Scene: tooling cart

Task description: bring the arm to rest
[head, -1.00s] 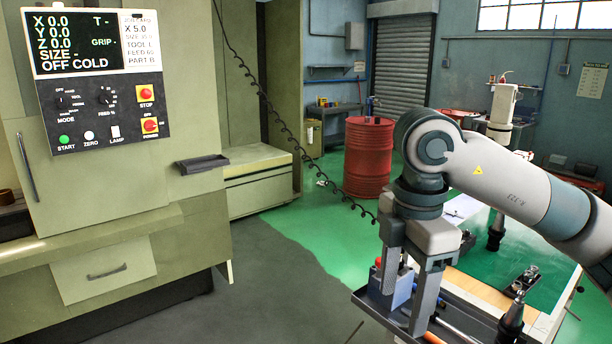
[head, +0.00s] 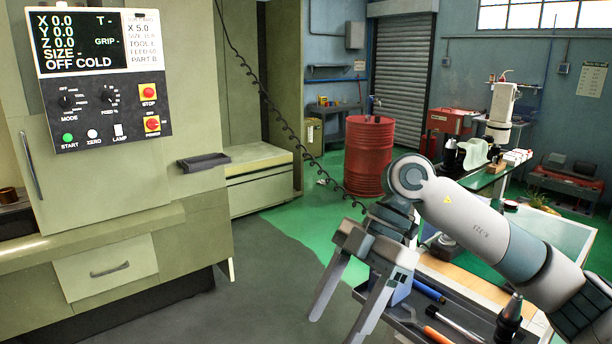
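My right arm (head: 480,225) reaches in from the right, grey and white, with its elbow bent above the tooling cart. My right gripper (head: 336,325) hangs tilted down and to the left at the cart's left edge. Its two fingers stand apart with nothing visible between them. The fingertips appear over the dark floor beside the cart's tray (head: 398,324). My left gripper is not in view.
The tray holds an orange-handled tool (head: 437,335), a blue-handled tool (head: 428,291) and a black tool holder (head: 509,320). A green-topped bench stands behind the arm. A machine with a control panel (head: 97,75) fills the left. A red drum (head: 369,157) stands behind. The middle floor is clear.

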